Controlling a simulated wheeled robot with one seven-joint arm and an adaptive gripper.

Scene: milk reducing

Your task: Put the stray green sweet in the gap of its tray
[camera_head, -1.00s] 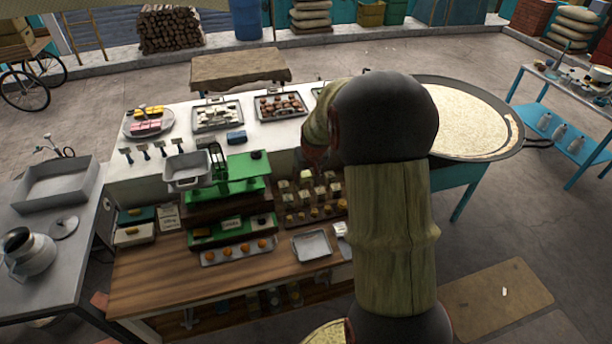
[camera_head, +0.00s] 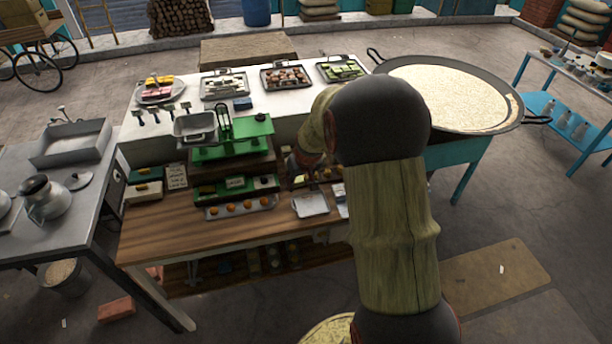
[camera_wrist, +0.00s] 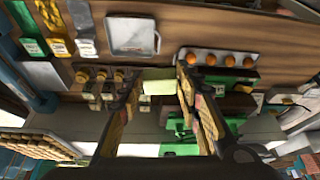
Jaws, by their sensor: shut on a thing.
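The green sweet (camera_wrist: 158,87) is a small pale green block. In the wrist view it sits between the two fingers of my gripper (camera_wrist: 160,80), which is shut on it. The tray of green sweets (camera_head: 342,80) is at the back right of the white counter in the head view, beside the big pan. Its gap is too small to make out. In the head view my gripper (camera_head: 302,165) is low over the stepped display, well in front of that tray. My arm hides part of it, and the sweet cannot be seen there.
Trays of brown sweets (camera_head: 283,86) and pale sweets (camera_head: 225,95) stand left of the green one. A green scale (camera_head: 230,140) with a metal pan stands left of my gripper. Orange balls lie on a front tray (camera_head: 240,212). An empty metal tray (camera_head: 311,213) sits near the front edge.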

